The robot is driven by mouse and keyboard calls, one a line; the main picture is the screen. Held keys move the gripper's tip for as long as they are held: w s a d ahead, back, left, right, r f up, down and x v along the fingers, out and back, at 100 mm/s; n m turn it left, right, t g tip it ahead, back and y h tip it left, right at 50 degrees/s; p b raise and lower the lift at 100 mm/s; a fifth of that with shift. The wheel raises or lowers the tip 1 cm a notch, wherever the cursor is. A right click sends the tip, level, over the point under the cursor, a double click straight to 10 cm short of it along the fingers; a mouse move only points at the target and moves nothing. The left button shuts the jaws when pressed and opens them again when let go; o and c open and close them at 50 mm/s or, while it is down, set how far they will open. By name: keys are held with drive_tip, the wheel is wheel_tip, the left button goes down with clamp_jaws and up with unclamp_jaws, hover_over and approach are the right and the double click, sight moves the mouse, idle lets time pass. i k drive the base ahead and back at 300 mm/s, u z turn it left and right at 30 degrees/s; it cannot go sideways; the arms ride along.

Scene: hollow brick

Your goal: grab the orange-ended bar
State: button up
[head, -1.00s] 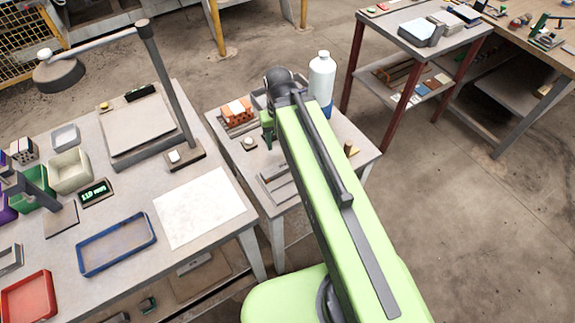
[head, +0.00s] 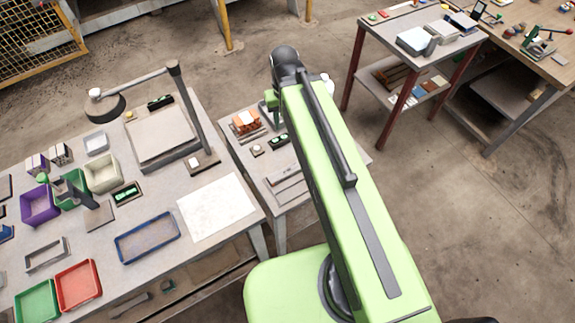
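I cannot make out an orange-ended bar for certain. Grey bars (head: 284,174) lie on the small middle table, with no orange end that I can see. An orange hollow brick (head: 245,121) with a white patch on top sits near that table's back left. My green arm reaches over the table and hides much of its right side.
The left workbench (head: 75,225) holds several bins, a blue tray (head: 147,237), a white sheet (head: 216,207) and a lamp stand (head: 186,115). A red-legged table (head: 425,40) stands back right. The floor (head: 450,200) at right is clear.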

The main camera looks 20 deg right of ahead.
sight(276, 178)
drive_tip(key=z, duration=0.25)
drive_tip(key=k, duration=0.55)
drive_tip(key=u, duration=2.25)
drive_tip(key=k, duration=0.1)
drive_tip(key=u, duration=1.2)
drive_tip(key=k, duration=1.45)
drive_tip(key=z, duration=0.55)
drive_tip(key=i, duration=1)
drive_tip(key=u, duration=0.15)
